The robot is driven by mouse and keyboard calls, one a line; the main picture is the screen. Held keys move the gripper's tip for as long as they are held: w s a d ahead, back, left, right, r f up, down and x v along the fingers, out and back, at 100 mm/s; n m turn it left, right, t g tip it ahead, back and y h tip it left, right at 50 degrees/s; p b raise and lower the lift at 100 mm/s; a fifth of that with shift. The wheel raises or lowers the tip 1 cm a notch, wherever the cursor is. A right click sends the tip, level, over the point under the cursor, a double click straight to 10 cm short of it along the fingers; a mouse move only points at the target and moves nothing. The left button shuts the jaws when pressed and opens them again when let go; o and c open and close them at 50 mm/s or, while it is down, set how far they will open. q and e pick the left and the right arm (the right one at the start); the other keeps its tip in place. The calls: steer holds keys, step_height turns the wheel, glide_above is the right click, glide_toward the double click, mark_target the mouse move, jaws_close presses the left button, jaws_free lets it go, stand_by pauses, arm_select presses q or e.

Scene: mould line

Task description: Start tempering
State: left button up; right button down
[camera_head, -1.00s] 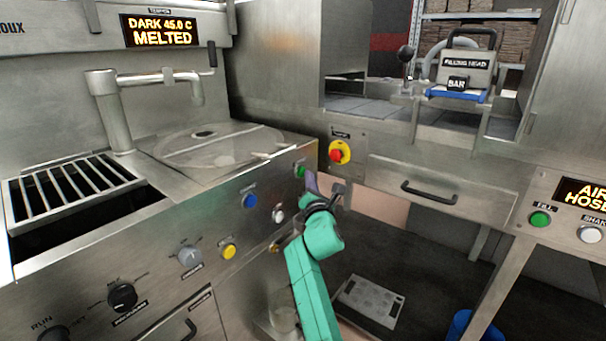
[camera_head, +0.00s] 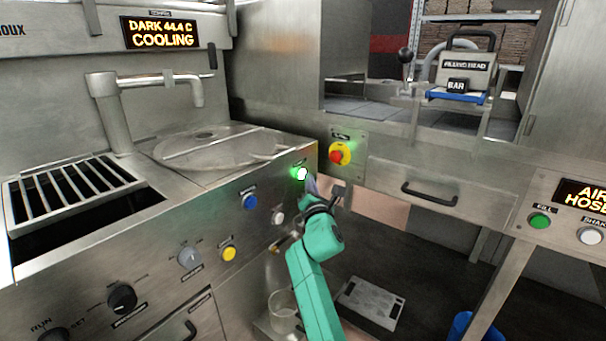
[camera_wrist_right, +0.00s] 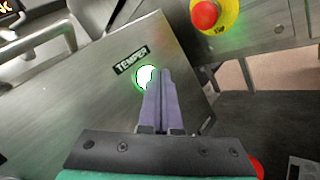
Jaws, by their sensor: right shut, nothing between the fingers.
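The temper button (camera_head: 301,174) glows bright green-white on the machine's front panel. In the right wrist view the lit button (camera_wrist_right: 146,76) sits under the label TEMPER (camera_wrist_right: 132,60), just beyond my fingertips. My right gripper (camera_head: 311,186) is shut and empty, its tips at the button; whether they touch it I cannot tell. The shut fingers also show in the right wrist view (camera_wrist_right: 158,80). The machine's display (camera_head: 160,33) reads DARK 44.4 C COOLING. The round lidded bowl (camera_head: 215,150) is on the machine top. My left gripper is not in view.
A red emergency stop (camera_head: 339,154) on a yellow ring is right of the button. Blue (camera_head: 250,201), white (camera_head: 278,217) and yellow (camera_head: 229,254) buttons lie nearby on the panel. A drawer (camera_head: 430,190) and filling head (camera_head: 463,75) are at right.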

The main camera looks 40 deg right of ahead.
steer(key=s+p, duration=0.1)
steer(key=s, duration=0.1)
steer(key=s+d+p, duration=0.1)
steer(key=s+p, duration=0.1)
steer(key=s, duration=0.1)
steer(key=shift+s+d, duration=0.35)
steer(key=shift+d, duration=0.05)
